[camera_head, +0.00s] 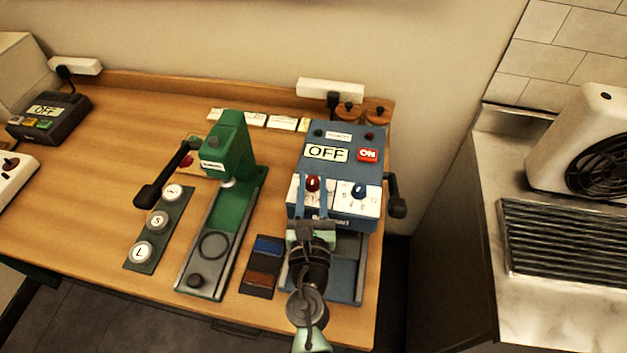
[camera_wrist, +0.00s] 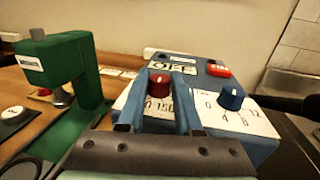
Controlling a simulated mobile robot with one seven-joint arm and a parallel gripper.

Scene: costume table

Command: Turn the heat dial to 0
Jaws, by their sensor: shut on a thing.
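The blue press machine (camera_head: 340,140) stands at the right end of the wooden table, with a display reading OFF. The red dial (camera_wrist: 159,82), on a white scale marked 0 and 150, sits on its sloped front face. It also shows in the head view (camera_head: 313,184). A blue dial (camera_wrist: 231,96) with its own scale sits to its right. My gripper (camera_wrist: 159,88) is shut on the red dial, one finger on each side. The dial's pointer is hard to read, and I cannot tell which of the two dials is labelled heat.
A green press (camera_head: 225,160) with a black lever stands to the left. A red ON button (camera_head: 367,155) is above the dials, and a black side handle (camera_head: 396,195) sticks out on the right. Brown and blue samples (camera_head: 262,265) lie beside the machine.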

